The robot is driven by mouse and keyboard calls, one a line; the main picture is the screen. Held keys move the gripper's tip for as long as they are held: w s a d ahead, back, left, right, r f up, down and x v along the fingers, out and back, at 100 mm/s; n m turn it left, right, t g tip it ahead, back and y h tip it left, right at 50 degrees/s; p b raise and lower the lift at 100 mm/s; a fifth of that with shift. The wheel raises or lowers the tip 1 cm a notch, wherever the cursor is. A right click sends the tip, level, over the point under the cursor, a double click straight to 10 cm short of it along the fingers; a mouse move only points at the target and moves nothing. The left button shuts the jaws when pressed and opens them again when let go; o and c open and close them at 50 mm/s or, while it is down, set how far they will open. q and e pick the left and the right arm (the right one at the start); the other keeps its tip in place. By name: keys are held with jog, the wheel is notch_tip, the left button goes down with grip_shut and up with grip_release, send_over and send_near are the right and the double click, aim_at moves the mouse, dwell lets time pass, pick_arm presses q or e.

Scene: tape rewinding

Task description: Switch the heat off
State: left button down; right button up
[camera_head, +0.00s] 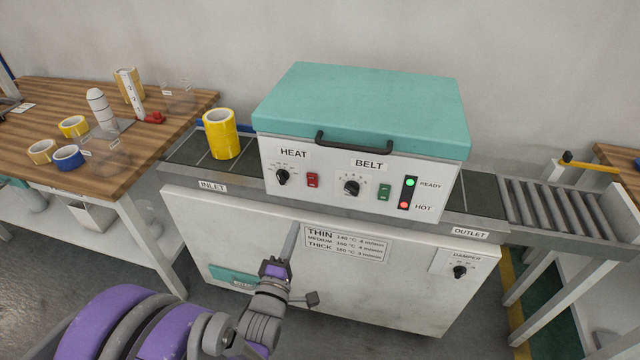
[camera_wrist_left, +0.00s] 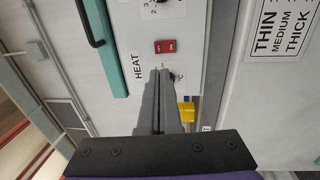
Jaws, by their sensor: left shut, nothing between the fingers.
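The HEAT knob (camera_head: 282,177) is black, on the white front panel of the machine with the teal lid. Right of it is a small red switch (camera_head: 313,180), which also shows in the left wrist view (camera_wrist_left: 165,46). My left gripper (camera_head: 294,228) is shut and empty, pointing up in front of the lower cabinet, below the HEAT controls in the head view. In the left wrist view its fingertips (camera_wrist_left: 160,71) lie beside the HEAT label, just short of the red switch in the picture, and mostly cover the HEAT knob. Contact cannot be told. My right gripper is out of view.
The BELT knob (camera_head: 352,187) and green switch (camera_head: 384,192) sit further right. The green READY lamp (camera_head: 409,183) and red HOT lamp (camera_head: 404,205) look lit. A black lid handle (camera_head: 354,145) juts out above. A yellow tape roll (camera_head: 221,134) stands at the inlet.

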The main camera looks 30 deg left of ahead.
aim_at(313, 178)
pick_arm(q)
jog(key=shift+s+r, duration=0.1)
jog(key=shift+s, duration=0.05)
jog(key=x, duration=1.4)
jog(key=shift+p, duration=0.4)
jog(key=shift+w+r, duration=0.1)
jog(key=shift+w, duration=0.2)
jog(key=shift+s, duration=0.15)
